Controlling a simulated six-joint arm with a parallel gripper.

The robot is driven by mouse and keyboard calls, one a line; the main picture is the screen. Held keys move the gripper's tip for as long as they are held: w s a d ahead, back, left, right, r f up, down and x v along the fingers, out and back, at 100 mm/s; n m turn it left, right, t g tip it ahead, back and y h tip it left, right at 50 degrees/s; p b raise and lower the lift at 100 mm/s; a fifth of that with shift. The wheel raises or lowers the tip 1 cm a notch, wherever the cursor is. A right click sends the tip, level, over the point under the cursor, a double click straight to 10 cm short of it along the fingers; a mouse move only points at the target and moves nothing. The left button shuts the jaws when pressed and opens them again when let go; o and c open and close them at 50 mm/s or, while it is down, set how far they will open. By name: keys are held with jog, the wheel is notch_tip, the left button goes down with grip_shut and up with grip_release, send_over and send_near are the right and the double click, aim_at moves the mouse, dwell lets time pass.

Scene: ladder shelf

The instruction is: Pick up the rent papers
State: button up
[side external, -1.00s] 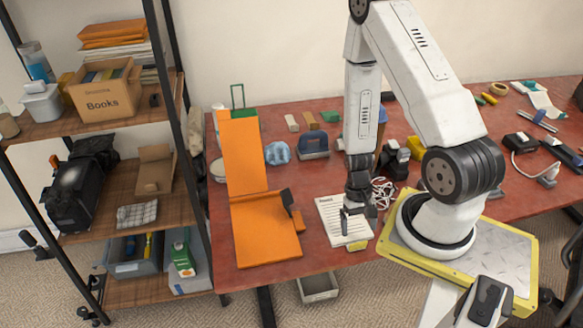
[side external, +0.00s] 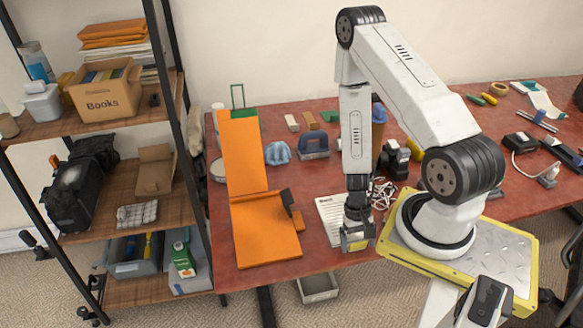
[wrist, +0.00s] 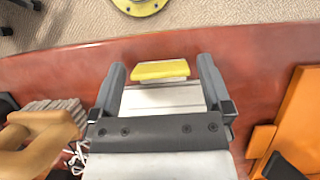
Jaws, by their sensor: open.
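The rent papers (side external: 328,213) lie flat on the red table near its front edge, white with a dark heading too small to read surely. A yellow piece (wrist: 160,70) is at their near end; I cannot tell whether it is attached. My gripper (side external: 357,242) is low over this end, fingers pointing down. In the wrist view my gripper (wrist: 161,76) is open, with one finger on each side of the yellow piece and the white sheets (wrist: 165,98). My gripper hides part of the papers in the side view.
An orange folder (side external: 265,235) lies open left of the papers, with a dark object on its right edge. White cables (side external: 383,192) lie to the right. A shelf (side external: 60,128) with a book box stands at left. The table's front edge is close.

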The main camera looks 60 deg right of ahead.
dwell(0.4)
jog(key=c, duration=1.2)
jog(key=shift+r, duration=0.1)
jog(key=shift+r, duration=4.85)
